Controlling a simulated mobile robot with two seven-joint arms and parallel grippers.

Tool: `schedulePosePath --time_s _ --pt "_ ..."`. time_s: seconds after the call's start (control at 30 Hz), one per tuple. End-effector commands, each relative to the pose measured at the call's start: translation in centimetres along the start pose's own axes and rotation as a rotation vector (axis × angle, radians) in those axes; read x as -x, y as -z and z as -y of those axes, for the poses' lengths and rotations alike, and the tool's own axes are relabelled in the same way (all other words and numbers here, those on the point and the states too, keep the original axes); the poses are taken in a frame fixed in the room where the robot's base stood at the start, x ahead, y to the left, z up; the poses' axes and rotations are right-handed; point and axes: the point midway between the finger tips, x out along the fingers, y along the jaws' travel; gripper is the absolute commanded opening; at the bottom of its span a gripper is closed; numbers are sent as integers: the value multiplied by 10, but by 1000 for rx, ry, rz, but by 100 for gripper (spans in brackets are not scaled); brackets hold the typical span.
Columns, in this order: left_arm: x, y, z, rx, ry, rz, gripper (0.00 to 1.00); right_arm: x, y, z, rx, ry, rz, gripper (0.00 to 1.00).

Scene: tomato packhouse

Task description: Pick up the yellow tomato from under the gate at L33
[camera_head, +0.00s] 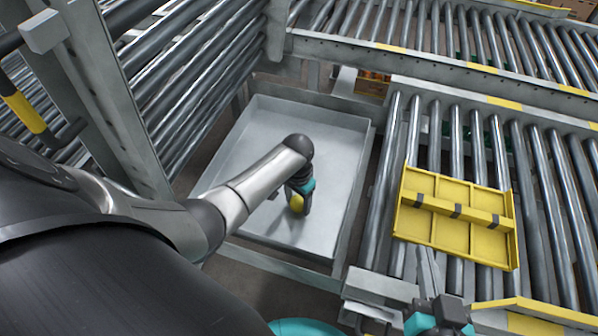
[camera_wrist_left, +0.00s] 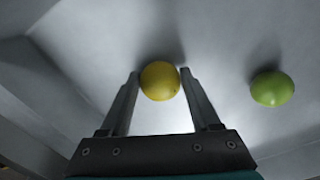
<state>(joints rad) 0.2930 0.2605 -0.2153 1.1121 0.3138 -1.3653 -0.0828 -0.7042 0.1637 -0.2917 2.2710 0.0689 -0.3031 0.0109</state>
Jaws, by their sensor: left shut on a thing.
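The yellow tomato (camera_wrist_left: 160,81) is between the fingertips of my left gripper (camera_wrist_left: 160,76), which is shut on it over a grey metal surface. In the head view the yellow tomato (camera_head: 296,203) shows at the lower end of my left gripper (camera_head: 299,206), inside the grey tray; whether it touches the tray floor I cannot tell. My right gripper (camera_head: 429,264) is at the near edge of a yellow ribbed panel (camera_head: 435,230) lying on rollers. Its fingers look close together, but any gap is unclear. No L33 label is readable.
A green tomato (camera_wrist_left: 272,88) lies to the right in the wrist view, on the same surface. The grey tray (camera_head: 338,120) has raised walls. Roller conveyors (camera_head: 540,190) stand right and behind, and a roller rack (camera_head: 190,70) rises on the left. Most of the tray is bare.

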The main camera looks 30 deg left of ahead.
Motion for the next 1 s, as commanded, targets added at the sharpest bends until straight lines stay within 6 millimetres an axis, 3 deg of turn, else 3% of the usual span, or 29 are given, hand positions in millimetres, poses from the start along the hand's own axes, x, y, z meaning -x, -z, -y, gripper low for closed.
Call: schedulePosePath --time_s 0.13,0.63,1.0 --pt "0 0 0 0 0 0 36 0 0 0 0 0 1 0" --pt "4 0 0 0 0 0 36 0 0 -4 8 -9 39 0" --pt "22 0 0 0 0 0 36 6 -8 -22 35 -58 230 0"
